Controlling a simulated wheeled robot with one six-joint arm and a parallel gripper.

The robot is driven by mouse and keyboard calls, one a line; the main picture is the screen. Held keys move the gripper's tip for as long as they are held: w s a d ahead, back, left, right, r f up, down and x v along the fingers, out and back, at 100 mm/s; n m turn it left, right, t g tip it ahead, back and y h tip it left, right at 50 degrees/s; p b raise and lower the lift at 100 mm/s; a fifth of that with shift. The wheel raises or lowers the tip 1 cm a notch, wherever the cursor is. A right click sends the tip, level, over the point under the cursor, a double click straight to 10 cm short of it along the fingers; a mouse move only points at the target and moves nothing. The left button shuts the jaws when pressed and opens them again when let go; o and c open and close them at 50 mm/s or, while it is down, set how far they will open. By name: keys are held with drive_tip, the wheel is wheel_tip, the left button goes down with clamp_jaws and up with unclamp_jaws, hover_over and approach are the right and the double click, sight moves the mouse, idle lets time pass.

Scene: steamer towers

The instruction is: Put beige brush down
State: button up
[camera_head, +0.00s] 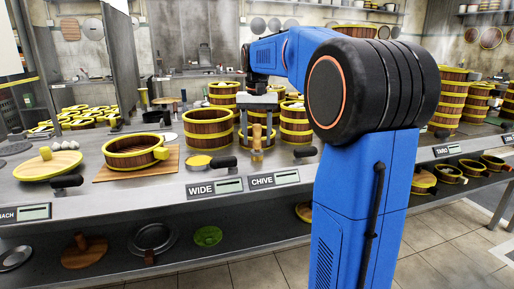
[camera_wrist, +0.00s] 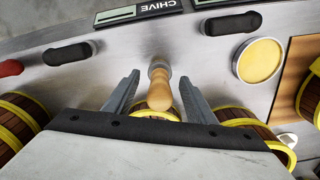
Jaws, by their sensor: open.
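The beige brush (camera_head: 257,142) looks upright on the front part of the metal counter (camera_head: 222,174), behind the CHIVE label (camera_head: 274,180). In the wrist view the brush (camera_wrist: 162,92) lies between the two fingers, with visible gaps on both sides. My gripper (camera_head: 257,122) comes down over it from above; in the wrist view my gripper (camera_wrist: 160,84) is open and holds nothing. The palm hides part of the view below the brush.
Tall steamer baskets (camera_head: 208,128) stand close behind and beside my gripper. A basket ring (camera_head: 133,160) rests on a wooden board (camera_head: 112,175) further left.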

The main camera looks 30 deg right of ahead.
sight(257, 125)
wheel_tip(257, 125, up, 7)
drive_tip(key=shift+r, duration=0.1)
drive_tip(key=s+a+f+n+t, duration=0.1)
drive_tip(key=s+a+f+n, duration=0.1)
drive_tip(key=s+a+f, duration=0.3)
drive_tip(key=s+a+f+n+t, duration=0.2)
drive_tip(key=s+a+f, duration=0.3)
drive_tip(key=s+f, duration=0.6)
drive_tip(key=s+a+f+n+t, duration=0.1)
drive_tip(key=s+a+f+n, duration=0.1)
drive_tip(key=s+a+f, duration=0.3)
drive_tip(key=s+f, duration=0.4)
drive_tip(key=s, duration=0.5)
drive_tip(key=shift+s+a+n+t, duration=0.15)
drive_tip(key=shift+a+n+t, duration=0.25)
